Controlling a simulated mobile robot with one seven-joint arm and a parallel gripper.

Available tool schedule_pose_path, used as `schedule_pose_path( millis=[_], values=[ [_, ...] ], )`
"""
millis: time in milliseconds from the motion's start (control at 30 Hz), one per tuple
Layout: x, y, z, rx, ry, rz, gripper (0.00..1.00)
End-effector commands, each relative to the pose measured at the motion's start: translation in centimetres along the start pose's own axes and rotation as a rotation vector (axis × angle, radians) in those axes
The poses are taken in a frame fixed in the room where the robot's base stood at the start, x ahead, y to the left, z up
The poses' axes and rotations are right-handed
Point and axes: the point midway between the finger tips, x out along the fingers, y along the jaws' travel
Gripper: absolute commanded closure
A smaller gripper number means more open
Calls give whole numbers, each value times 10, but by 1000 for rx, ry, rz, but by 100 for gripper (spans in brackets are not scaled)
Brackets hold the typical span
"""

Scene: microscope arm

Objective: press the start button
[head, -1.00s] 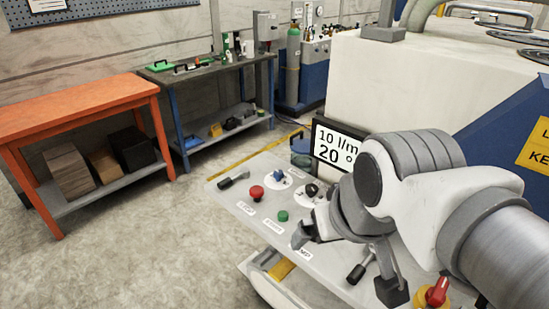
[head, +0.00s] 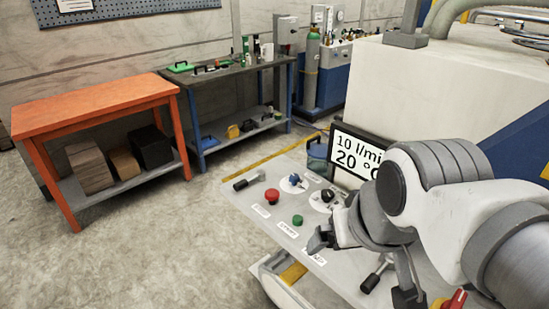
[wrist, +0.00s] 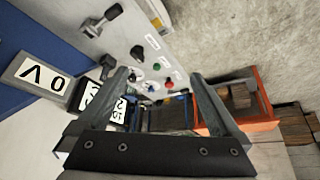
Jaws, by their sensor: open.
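A green button (head: 297,220) sits on the sloping grey control panel (head: 240,200), with a small white label in front of it that is hard to read. A red mushroom button (head: 272,196) stands left of and behind it. My gripper (head: 318,239) is open and empty over the panel, just right of and in front of the green button in the head view, apart from it. In the wrist view, the two fingers of my gripper (wrist: 158,80) are spread wide, with the panel (wrist: 108,38) beyond them.
A blue knob (head: 295,180) and a black knob (head: 328,195) sit behind the buttons. A black lever (head: 248,181) is at the panel's left. A display (head: 357,155) stands behind. An orange table (head: 95,105) and a dark workbench (head: 220,75) stand back left; open floor lies between.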

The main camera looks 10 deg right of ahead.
Motion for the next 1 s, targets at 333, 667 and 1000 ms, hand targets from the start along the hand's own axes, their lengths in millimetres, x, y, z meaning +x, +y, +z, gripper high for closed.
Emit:
schedule_pose_path(
  millis=[333,667,1000],
  values=[
    [0,0,0,0,0,0,0],
    [-1,0,-21,57,-33,-5,56],
    [14,0,-84,258,-138,-3,100]
  ],
)
